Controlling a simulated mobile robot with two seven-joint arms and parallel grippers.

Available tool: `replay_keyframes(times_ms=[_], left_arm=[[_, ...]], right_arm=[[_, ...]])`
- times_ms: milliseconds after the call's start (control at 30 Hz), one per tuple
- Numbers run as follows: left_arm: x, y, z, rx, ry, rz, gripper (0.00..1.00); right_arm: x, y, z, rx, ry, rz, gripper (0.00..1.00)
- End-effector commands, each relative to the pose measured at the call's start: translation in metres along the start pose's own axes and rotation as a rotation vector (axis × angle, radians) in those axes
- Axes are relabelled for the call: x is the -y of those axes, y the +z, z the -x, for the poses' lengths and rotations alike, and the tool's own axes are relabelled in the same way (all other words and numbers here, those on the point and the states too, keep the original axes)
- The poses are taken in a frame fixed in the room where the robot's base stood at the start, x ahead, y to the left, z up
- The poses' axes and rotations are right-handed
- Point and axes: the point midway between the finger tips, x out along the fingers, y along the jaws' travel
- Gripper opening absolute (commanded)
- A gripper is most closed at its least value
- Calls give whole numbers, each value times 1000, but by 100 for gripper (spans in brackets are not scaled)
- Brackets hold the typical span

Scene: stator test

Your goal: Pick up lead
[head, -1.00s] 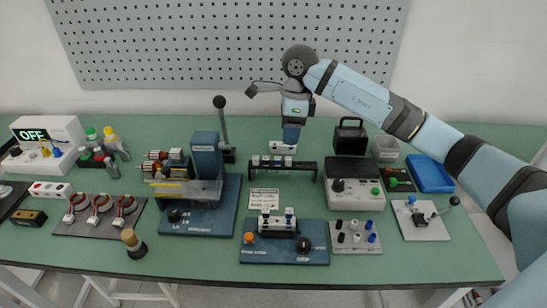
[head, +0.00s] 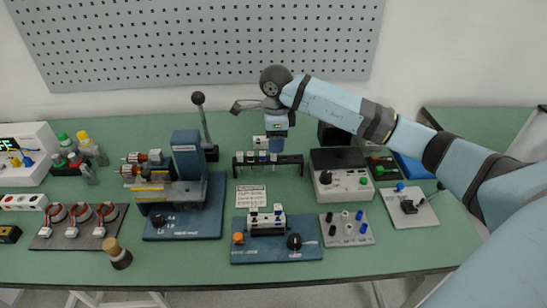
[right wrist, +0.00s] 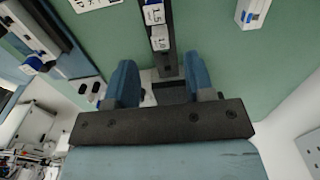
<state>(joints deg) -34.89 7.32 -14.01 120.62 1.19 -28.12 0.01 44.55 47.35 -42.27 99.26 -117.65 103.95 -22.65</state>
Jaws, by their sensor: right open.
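My right gripper (head: 277,146) points down just above and behind the black rack (head: 293,160) in the middle of the bench. In the right wrist view its two blue fingers (right wrist: 160,85) are apart and nothing is held between them. The rack (right wrist: 167,62) runs toward the space between the fingers. Small white blocks marked 1.5 and 1.0 (right wrist: 160,43) sit along it. In the head view several small white and blue pieces (head: 262,157) stand in the rack. I cannot tell which piece is the lead. My left gripper is out of view.
A blue press stand (head: 188,160) with a tall black-knobbed lever is left of the rack. A white card (head: 250,196) and a blue fixture (head: 277,249) lie in front. A grey control box (head: 341,186) is at right.

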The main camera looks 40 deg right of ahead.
Motion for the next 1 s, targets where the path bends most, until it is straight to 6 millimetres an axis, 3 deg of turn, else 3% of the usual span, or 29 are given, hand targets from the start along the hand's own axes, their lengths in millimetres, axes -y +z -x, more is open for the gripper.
replay_keyframes(times_ms=[233,467,700,1000], left_arm=[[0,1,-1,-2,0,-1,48],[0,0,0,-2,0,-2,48],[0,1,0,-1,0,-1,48],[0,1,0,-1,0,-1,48]], right_arm=[[0,0,-38,-1,3,0,49],[1,0,-41,-1,1,0,49],[1,0,-41,-1,1,1,0],[1,0,-41,-1,1,1,0]])
